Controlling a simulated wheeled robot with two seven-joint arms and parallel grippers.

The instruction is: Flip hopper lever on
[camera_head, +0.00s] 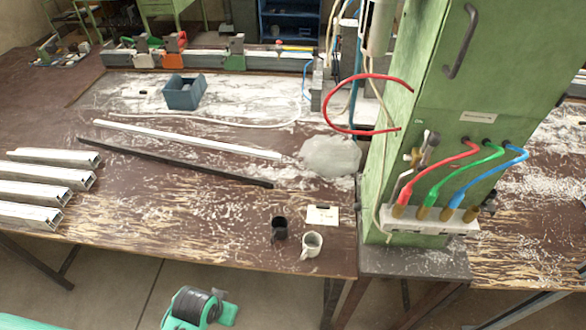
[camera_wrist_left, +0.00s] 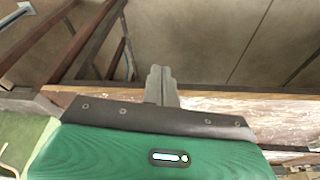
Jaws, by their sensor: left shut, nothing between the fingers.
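A green cabinet (camera_head: 400,200) stands at the right end of the bench in the head view. On its front is a small brass-coloured valve (camera_head: 415,157) with a grey handle (camera_head: 430,140); I cannot tell whether this is the hopper lever. No part is clearly marked as a hopper. My left gripper (camera_wrist_left: 161,84) shows in the wrist view with its grey fingers together and empty. It is apart from the cabinet, with the floor and a wooden bench edge behind it. My right gripper is not in view.
Red, green and blue hoses (camera_head: 480,170) loop out from the cabinet front. Several metal profiles (camera_head: 45,175) lie at the left. A blue bin (camera_head: 184,93) sits farther back.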

